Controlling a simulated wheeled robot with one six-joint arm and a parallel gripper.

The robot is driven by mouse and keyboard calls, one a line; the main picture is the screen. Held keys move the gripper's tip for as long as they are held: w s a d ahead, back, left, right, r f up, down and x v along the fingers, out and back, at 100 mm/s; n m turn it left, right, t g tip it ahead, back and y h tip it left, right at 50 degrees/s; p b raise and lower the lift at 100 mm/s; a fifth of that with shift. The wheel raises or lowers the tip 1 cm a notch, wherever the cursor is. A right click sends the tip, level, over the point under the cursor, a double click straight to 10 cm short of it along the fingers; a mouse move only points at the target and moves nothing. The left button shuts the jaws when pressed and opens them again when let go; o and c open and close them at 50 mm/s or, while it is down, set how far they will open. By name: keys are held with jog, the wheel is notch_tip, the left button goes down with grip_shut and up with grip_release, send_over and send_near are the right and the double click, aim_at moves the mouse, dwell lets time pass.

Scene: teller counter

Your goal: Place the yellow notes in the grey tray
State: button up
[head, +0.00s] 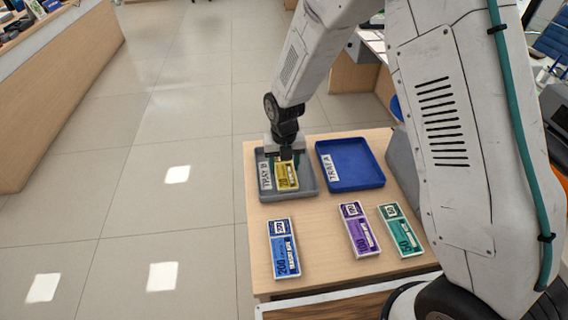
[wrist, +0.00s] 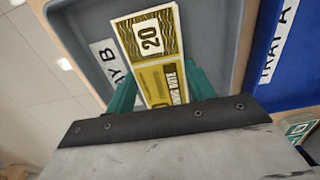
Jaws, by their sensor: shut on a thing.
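The yellow notes (head: 286,176), marked 20, are at the grey tray (head: 304,185), which is labelled TRAY B. My gripper (head: 286,158) is above the tray and shut on the notes. In the wrist view the yellow notes (wrist: 152,48) stick out from between the green fingers (wrist: 158,92), over the floor of the grey tray (wrist: 84,14). I cannot tell whether the notes touch the tray floor.
The blue tray (head: 350,163), labelled TRAY A, is to the right of the grey tray. Blue notes (head: 284,249), purple notes (head: 359,230) and green notes (head: 401,230) lie on the wooden table (head: 322,220) in front. The table is bare between them.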

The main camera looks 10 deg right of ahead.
aim_at(284, 167)
jog(key=shift+f, duration=0.2)
jog(key=o, duration=1)
jog(key=shift+r, duration=0.1)
notch_tip(284, 167, up, 12)
jog(key=shift+r, duration=0.1)
